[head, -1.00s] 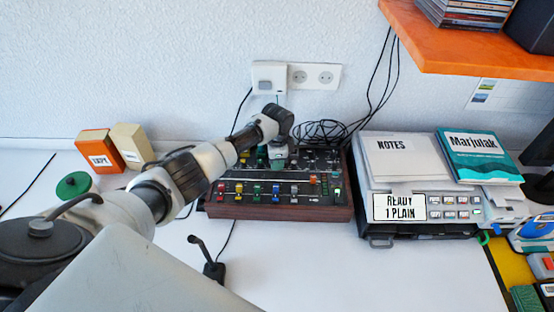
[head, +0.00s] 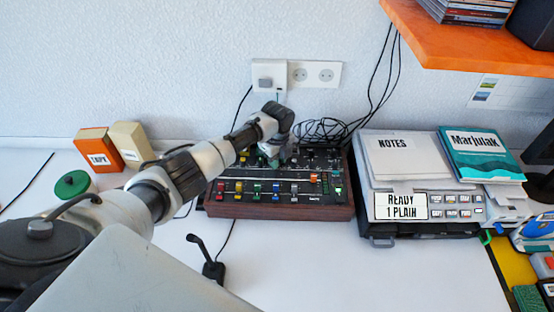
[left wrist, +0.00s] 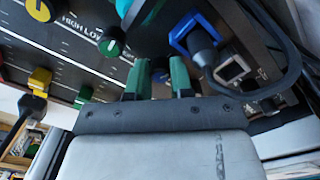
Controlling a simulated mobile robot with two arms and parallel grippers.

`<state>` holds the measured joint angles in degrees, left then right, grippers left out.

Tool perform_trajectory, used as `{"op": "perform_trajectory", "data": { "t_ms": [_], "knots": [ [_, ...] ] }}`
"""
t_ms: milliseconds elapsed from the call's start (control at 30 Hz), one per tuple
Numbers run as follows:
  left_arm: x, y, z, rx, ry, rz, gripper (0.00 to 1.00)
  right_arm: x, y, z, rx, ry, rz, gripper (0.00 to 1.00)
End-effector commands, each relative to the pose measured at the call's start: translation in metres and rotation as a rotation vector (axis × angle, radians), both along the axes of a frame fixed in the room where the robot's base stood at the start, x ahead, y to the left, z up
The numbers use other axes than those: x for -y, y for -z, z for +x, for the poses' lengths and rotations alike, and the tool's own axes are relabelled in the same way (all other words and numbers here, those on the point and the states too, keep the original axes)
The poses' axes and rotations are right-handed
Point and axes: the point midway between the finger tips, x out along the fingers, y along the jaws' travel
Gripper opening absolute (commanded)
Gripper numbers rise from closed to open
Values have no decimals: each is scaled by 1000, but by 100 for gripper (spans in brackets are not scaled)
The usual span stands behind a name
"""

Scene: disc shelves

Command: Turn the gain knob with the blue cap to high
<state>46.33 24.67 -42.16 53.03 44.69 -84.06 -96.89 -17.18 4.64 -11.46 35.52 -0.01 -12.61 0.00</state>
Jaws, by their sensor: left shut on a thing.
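The mixer (head: 280,205) is a dark panel with a wooden front edge, coloured fader caps and knobs. My left gripper (head: 274,160) points down onto its rear left part; my own wrist hides most of the spot. In the left wrist view, the green fingertips (left wrist: 159,76) are close together around a small knob with a bit of blue showing (left wrist: 160,74). The fingers hide most of it, and its pointer cannot be read. A green-capped knob (left wrist: 111,44) stands beside it, with the words HIGH and LOW printed nearby. My right gripper is not in view.
A stacked device with notes (head: 395,160) stands right of the mixer. Orange (head: 98,150) and cream boxes (head: 131,144) stand left. An orange shelf (head: 480,45) overhangs at upper right. Front table is mostly clear.

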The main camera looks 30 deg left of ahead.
Motion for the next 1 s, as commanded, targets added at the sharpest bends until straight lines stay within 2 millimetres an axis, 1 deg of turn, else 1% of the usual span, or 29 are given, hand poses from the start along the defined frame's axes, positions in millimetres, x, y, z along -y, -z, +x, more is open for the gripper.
{"op": "perform_trajectory", "data": {
  "t_ms": [1000],
  "knots": [
    [0,-1,2,6,961,2,0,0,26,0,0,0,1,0]
  ]
}}
